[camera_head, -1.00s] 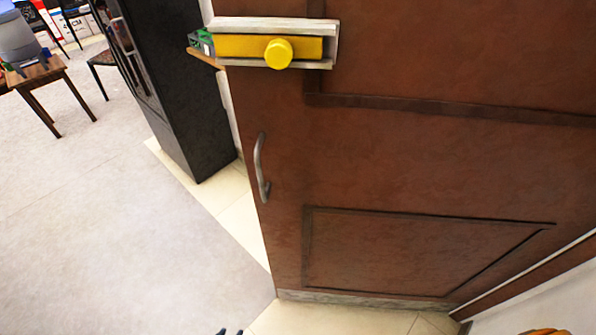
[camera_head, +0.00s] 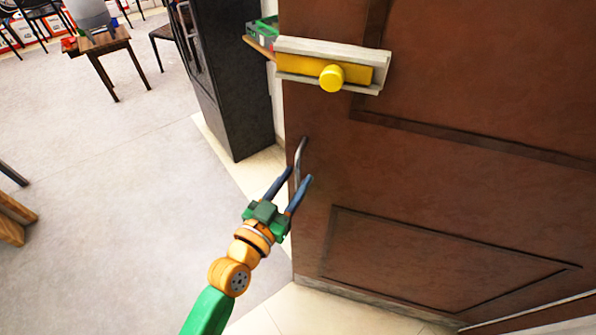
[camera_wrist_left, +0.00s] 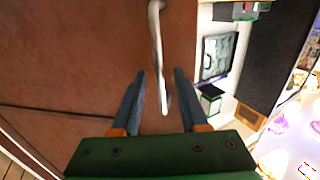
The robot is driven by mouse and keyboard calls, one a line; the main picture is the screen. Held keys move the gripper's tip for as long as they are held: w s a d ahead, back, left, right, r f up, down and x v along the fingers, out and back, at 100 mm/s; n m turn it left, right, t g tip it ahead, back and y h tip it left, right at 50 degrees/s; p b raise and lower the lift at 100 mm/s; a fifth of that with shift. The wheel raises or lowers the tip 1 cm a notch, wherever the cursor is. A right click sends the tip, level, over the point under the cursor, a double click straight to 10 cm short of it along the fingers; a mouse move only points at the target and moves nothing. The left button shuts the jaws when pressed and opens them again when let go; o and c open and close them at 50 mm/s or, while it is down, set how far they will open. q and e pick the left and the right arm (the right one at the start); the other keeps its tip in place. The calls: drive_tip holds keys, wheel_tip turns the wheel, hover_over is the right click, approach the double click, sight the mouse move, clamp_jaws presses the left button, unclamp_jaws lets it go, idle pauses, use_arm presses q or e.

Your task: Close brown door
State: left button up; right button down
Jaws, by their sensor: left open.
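The brown door (camera_head: 430,185) stands open and fills the right of the head view; it also shows at the left of the left wrist view (camera_wrist_left: 70,60). Its thin grey vertical handle (camera_head: 298,155) is near the door's free edge. My left gripper (camera_head: 297,174) is open at the handle, with the handle's lower part between or just behind its fingers. In the left wrist view the handle (camera_wrist_left: 155,40) runs down between the two finger tips (camera_wrist_left: 159,72). I cannot tell if the fingers touch it. A yellow bolt with a round knob (camera_head: 332,78) sits higher on the door. My right gripper is not in view.
A black cabinet (camera_head: 232,75) stands just beyond the door's free edge. A small wooden table (camera_head: 97,45) and chairs are at the far left. A wooden piece of furniture (camera_head: 12,220) is at the left edge. The grey floor (camera_head: 110,170) between is clear.

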use_arm(q)
drive_tip(key=shift+x, duration=0.95)
drive_tip(key=shift+s, duration=0.1)
clamp_jaws()
drive_tip(key=shift+f, duration=0.1)
idle(0.4)
